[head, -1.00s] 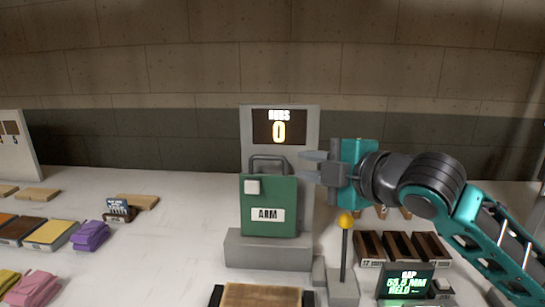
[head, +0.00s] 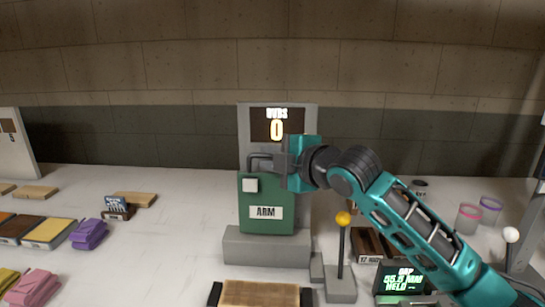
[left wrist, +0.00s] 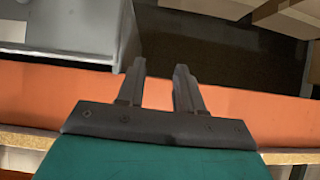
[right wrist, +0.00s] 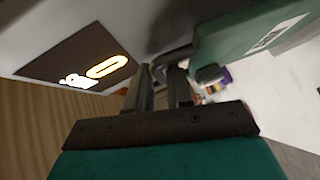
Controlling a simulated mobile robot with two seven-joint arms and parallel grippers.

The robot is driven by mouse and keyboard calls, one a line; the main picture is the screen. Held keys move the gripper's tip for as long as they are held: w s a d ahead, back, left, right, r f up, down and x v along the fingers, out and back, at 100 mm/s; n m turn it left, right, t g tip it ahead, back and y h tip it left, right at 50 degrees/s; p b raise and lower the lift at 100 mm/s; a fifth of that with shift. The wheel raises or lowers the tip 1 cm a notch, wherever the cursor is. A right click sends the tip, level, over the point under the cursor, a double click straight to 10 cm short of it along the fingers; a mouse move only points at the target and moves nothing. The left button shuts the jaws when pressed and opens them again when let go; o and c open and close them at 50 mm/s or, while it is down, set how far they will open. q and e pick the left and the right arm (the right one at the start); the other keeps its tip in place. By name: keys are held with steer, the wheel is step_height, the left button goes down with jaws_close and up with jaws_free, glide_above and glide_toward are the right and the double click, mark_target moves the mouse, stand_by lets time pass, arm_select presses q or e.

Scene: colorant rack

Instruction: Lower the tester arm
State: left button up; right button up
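The tester arm is a green block (head: 266,190) labelled ARM with a grey loop handle (head: 254,158) on top. It is upright against the grey tester post, above a grey base (head: 266,247). My right gripper (head: 280,160) is at the handle's right side in the head view. In the right wrist view its fingers (right wrist: 160,85) point at the grey handle (right wrist: 172,58), with a narrow gap between them; whether they grip it is unclear. The green block (right wrist: 235,40) is beside them. My left gripper (left wrist: 158,85) is open and empty, away from the tester.
The counter display (head: 277,125) above reads 0. A lever with a yellow knob (head: 343,219) stands right of the base. A wooden board in a dark holder (head: 260,294) lies in front. Purple cloths (head: 88,234) and tiles lie left; cups (head: 468,218) stand right.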

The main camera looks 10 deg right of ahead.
jaws_close()
steer(key=shift+d, duration=0.1)
stand_by(1.1)
